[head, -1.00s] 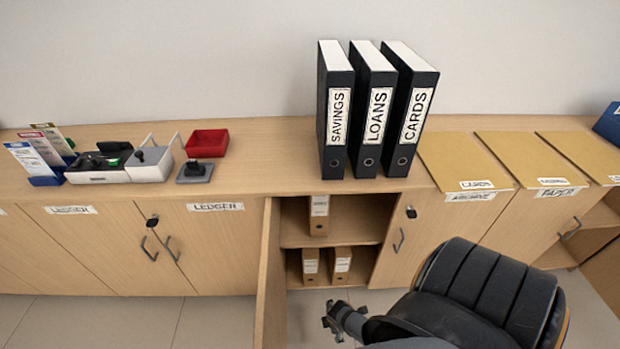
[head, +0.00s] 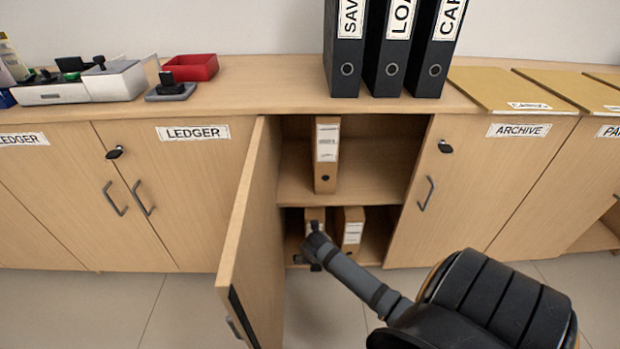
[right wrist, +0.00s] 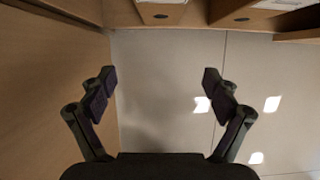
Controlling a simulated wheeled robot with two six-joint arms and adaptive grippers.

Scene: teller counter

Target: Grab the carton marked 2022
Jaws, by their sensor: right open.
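Three brown cartons with white labels stand in the open cabinet: one on the upper shelf (head: 327,172), and a left one (head: 313,214) and a right one (head: 351,226) on the lower level. The label print is too small to read, so I cannot tell which is marked 2022. My right gripper (head: 318,250) is in front of the lower left carton and hides its lower part. In the right wrist view the gripper (right wrist: 160,80) is open and empty, with two carton bottoms, left (right wrist: 160,14) and right (right wrist: 240,14), at the top edge. My left gripper is out of view.
The open cabinet door (head: 250,240) stands just left of my right gripper. Shut ledger doors (head: 190,190) are further left, an archive door (head: 475,180) right.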

